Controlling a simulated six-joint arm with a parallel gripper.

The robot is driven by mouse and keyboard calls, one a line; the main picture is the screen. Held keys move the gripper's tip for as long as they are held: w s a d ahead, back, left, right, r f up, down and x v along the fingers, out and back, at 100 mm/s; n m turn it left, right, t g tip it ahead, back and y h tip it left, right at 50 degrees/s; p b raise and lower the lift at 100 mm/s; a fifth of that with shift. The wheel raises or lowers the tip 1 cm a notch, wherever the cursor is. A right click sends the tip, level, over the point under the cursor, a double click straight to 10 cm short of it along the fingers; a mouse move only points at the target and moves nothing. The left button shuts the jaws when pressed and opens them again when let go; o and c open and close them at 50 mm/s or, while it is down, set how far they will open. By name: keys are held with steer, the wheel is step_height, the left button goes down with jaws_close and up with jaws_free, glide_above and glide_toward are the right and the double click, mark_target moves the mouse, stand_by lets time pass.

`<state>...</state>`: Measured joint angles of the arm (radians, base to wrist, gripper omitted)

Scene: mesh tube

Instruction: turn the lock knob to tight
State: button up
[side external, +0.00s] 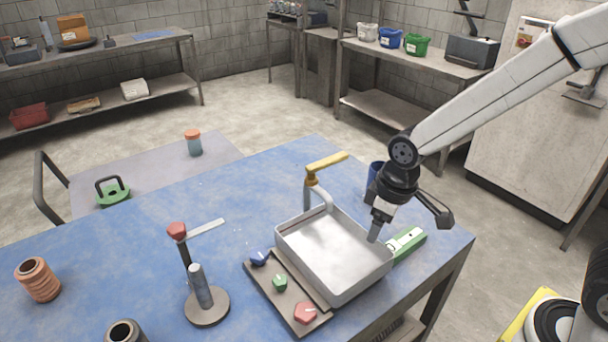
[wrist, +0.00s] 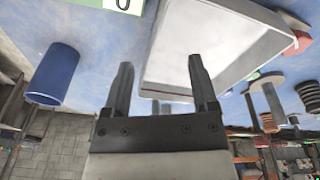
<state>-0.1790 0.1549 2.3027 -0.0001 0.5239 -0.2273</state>
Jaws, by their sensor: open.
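Several knobs could be the lock knob, and I cannot tell which one it is. A blue knob (side external: 259,258), a green knob (side external: 280,283) and a red knob (side external: 305,313) sit on a dark plate (side external: 262,283) left of a metal tray (side external: 345,290). A dark red knob (side external: 177,230) tops a thin post farther left, beside a flat pale strip (side external: 206,229). My gripper (side external: 410,230) is open and empty above the tray's right side, away from all these knobs. In the wrist view, its fingers (wrist: 161,68) are apart with the tray (wrist: 205,40) beyond.
A green device (side external: 408,243) lies right of the tray. A yellow-handled tap (side external: 327,167) stands behind it, and a blue cup (side external: 375,174) behind my gripper. A grey post on a round base (side external: 206,308) stands left of the plate.

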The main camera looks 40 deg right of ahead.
mark_target(280, 280)
steer(key=w+a+n, duration=0.1)
steer(key=a, duration=0.2)
steer(key=w+a+n, duration=0.1)
steer(key=a+n, duration=0.1)
steer(key=w+a+n, duration=0.2)
steer(key=a, duration=0.1)
steer(key=shift+a+r+g, duration=0.3)
steer(key=shift+r+g, duration=0.1)
steer(key=a+n, duration=0.1)
steer(key=a, duration=0.2)
steer(key=a+n, duration=0.2)
steer(key=a, duration=0.2)
steer(key=w+a+n+g, duration=0.1)
steer(key=a+n, duration=0.1)
steer(key=a, duration=0.1)
steer(key=shift+a+r, duration=0.25)
steer(key=shift+a, duration=0.1)
steer(key=shift+f, duration=3.9)
steer(key=shift+c, duration=0.2)
jaws_close()
